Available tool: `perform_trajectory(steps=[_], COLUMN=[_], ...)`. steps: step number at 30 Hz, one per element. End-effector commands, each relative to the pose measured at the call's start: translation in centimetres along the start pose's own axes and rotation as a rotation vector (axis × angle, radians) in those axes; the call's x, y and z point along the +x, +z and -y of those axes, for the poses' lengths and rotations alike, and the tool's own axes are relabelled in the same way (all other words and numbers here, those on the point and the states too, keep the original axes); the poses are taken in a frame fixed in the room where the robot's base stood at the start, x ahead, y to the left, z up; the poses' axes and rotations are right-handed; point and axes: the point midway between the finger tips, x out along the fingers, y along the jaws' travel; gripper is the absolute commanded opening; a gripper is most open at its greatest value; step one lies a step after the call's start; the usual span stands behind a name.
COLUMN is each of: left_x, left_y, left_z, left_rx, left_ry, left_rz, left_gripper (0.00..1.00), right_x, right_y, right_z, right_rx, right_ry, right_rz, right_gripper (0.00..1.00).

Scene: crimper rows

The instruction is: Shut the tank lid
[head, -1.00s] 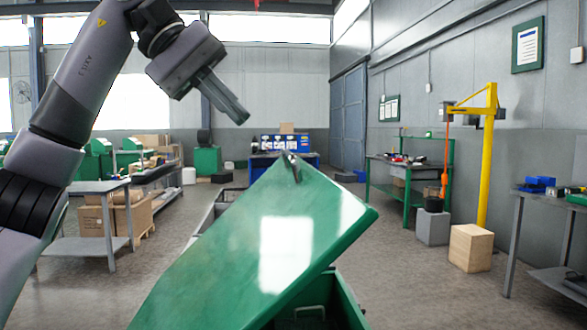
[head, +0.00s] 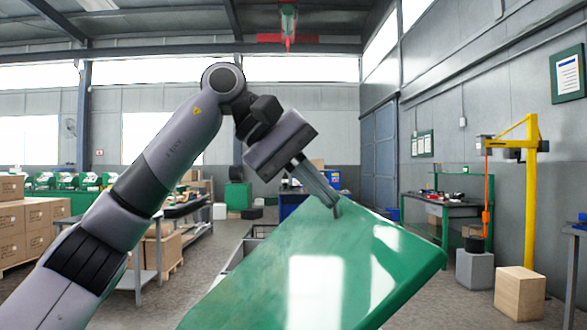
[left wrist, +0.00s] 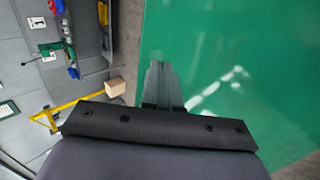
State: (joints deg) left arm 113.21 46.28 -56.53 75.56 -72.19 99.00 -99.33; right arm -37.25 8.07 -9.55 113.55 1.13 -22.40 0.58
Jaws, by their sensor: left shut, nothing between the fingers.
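The green tank lid (head: 300,270) stands open and tilted, its glossy face filling the lower middle of the head view. It also fills the right side of the left wrist view (left wrist: 235,50). A small metal piece (head: 337,211) sits at the lid's top edge, partly hidden by my fingers. My left gripper (head: 334,203) is shut and empty, its fingertips at the upper part of the lid by that piece. Its closed fingers show against the green in the left wrist view (left wrist: 160,70). I cannot tell whether they touch. My right gripper is not in view.
A yellow post crane (head: 531,200) stands at the right with a wooden block (head: 520,292) and grey block (head: 474,269) near it. A green workbench (head: 445,208) is along the right wall. Stacked cartons (head: 30,225) are at the left. Floor between is open.

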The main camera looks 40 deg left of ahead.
Motion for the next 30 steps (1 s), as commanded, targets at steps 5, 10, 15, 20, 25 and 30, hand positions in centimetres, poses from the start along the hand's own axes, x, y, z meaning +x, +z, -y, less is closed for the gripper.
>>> perform_trajectory(steps=[5,10,15,20,25,30], left_x=[2.6,3.6,3.7,3.7,4.4,7.3], left_y=[0.0,0.0,0.0,0.0,0.0,0.1], left_z=[0.1,0.0,0.0,0.0,-0.1,-0.2], left_rx=[-0.001,-0.002,-0.002,-0.001,-0.001,0.001], left_ry=[-0.002,0.0,0.001,0.0,-0.012,-0.062], left_rz=[0.0,-0.001,-0.001,-0.001,0.0,0.003], left_gripper=[0.0,0.0,0.0,0.0,0.0,0.0], right_x=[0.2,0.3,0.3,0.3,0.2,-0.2], right_y=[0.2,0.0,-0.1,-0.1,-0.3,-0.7], right_z=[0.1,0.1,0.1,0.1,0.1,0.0], right_rx=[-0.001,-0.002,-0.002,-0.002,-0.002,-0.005], right_ry=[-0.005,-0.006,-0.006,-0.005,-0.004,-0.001], right_rz=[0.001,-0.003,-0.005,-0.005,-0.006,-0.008], right_gripper=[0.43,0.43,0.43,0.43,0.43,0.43])
